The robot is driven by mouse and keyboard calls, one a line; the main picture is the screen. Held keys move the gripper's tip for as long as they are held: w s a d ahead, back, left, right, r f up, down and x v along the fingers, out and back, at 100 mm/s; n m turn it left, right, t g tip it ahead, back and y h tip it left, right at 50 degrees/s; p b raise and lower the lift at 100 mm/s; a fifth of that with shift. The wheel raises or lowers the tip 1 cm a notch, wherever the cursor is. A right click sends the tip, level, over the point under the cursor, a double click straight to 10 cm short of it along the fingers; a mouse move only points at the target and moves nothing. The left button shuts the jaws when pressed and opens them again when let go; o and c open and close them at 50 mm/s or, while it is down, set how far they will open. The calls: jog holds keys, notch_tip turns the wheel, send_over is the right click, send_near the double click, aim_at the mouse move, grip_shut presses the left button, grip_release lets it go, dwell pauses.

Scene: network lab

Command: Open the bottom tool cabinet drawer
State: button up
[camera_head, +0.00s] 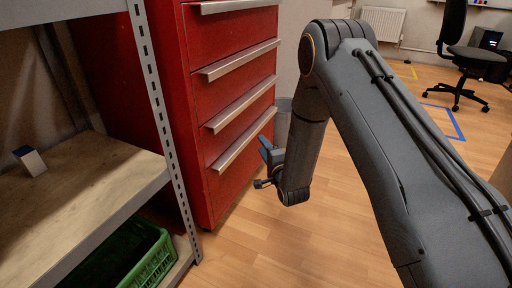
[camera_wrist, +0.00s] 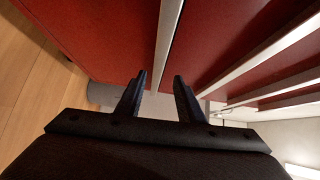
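The red tool cabinet (camera_head: 202,50) stands left of centre in the head view, with several drawers and long silver bar handles. The bottom drawer (camera_head: 232,182) looks shut, its handle (camera_head: 243,141) slanting across its upper part. My gripper (camera_head: 261,163) is just right of the bottom drawer front, below the handle in the picture. In the wrist view my gripper (camera_wrist: 160,75) is open, two dark fingers apart with nothing held. A silver handle (camera_wrist: 169,35) runs up the picture and lines up with the gap between the fingertips. I cannot tell whether they touch it.
A metal shelf rack (camera_head: 154,95) with a wooden board stands close on the left. A green crate (camera_head: 125,258) sits on its lower level. A grey cylindrical bin (camera_head: 283,121) stands behind my gripper. The wooden floor (camera_head: 265,245) in front of the cabinet is clear. An office chair (camera_head: 470,55) is far right.

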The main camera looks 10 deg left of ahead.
aim_at(254, 135)
jog(key=b+x, duration=0.1)
jog(key=x, duration=0.1)
jog(key=b+x, duration=0.1)
jog(key=x, duration=0.2)
jog(key=b+x, duration=0.1)
jog(key=x, duration=0.2)
jog(key=shift+a+f, duration=0.2)
jog(key=shift+f, duration=0.1)
grip_shut()
